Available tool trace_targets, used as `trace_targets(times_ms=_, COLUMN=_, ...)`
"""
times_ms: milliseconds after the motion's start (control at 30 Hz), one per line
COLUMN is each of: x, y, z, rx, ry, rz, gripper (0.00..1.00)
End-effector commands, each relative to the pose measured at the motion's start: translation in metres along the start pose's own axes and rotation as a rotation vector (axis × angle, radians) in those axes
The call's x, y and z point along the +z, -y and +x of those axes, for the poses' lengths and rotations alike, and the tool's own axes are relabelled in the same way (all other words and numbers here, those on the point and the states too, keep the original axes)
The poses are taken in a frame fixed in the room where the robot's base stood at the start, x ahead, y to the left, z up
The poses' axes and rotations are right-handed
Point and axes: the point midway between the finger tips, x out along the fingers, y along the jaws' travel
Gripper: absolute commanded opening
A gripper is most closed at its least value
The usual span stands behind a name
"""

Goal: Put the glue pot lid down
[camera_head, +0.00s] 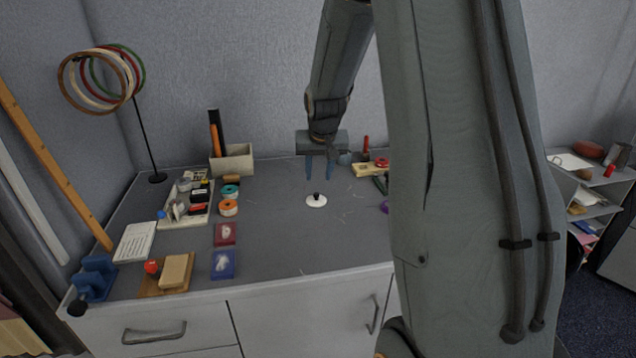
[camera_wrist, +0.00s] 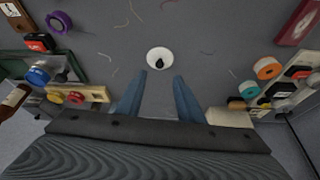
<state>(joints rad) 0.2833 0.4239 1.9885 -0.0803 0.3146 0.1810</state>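The glue pot lid (camera_head: 316,200) is a small white disc with a black knob. It lies on the grey table top (camera_head: 285,235), and the wrist view shows the lid (camera_wrist: 160,59) just beyond my fingertips. My gripper (camera_head: 320,178) is above and behind the lid in the head view, pointing down. Its two blue fingers are apart with nothing between them, as the gripper in the wrist view (camera_wrist: 162,80) also shows. The lid is clear of both fingers.
A tray of small items (camera_head: 187,208), tape rolls (camera_head: 229,199) and a beige holder (camera_head: 233,162) stand to the left. A wooden block (camera_head: 370,169) with small items is at the right. Thread scraps lie around the lid; the table's middle front is clear.

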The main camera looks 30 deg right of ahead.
Motion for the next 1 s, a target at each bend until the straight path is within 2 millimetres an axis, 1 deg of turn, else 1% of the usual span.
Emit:
trace_targets(times_ms=33, x=0.0, y=0.0, z=-0.005, rx=0.0, ry=-0.001, rz=0.0, gripper=0.34)
trace_targets(times_ms=167, x=0.003, y=0.001, z=-0.013, rx=-0.001, ry=0.003, rz=-0.003, gripper=0.34)
trace_targets(times_ms=233, x=0.015, y=0.009, z=-0.018, rx=-0.006, ry=0.019, rz=-0.021, gripper=0.34)
trace_targets(times_ms=267, x=0.026, y=0.014, z=-0.022, rx=-0.009, ry=0.032, rz=-0.034, gripper=0.34)
trace_targets(times_ms=367, x=0.079, y=0.037, z=-0.04, rx=-0.025, ry=0.099, rz=-0.104, gripper=0.34)
trace_targets(times_ms=400, x=0.107, y=0.046, z=-0.049, rx=-0.032, ry=0.132, rz=-0.14, gripper=0.34)
trace_targets(times_ms=467, x=0.15, y=0.056, z=-0.062, rx=-0.043, ry=0.184, rz=-0.194, gripper=0.34)
trace_targets(times_ms=500, x=0.177, y=0.061, z=-0.071, rx=-0.049, ry=0.216, rz=-0.23, gripper=0.34)
trace_targets(times_ms=600, x=0.238, y=0.066, z=-0.09, rx=-0.061, ry=0.287, rz=-0.305, gripper=0.34)
trace_targets(times_ms=700, x=0.28, y=0.066, z=-0.103, rx=-0.069, ry=0.338, rz=-0.359, gripper=0.34)
trace_targets(times_ms=767, x=0.295, y=0.064, z=-0.107, rx=-0.071, ry=0.355, rz=-0.377, gripper=0.34)
trace_targets(times_ms=833, x=0.303, y=0.063, z=-0.11, rx=-0.072, ry=0.366, rz=-0.389, gripper=0.34)
trace_targets(times_ms=1000, x=0.305, y=0.062, z=-0.11, rx=-0.073, ry=0.37, rz=-0.39, gripper=0.34)
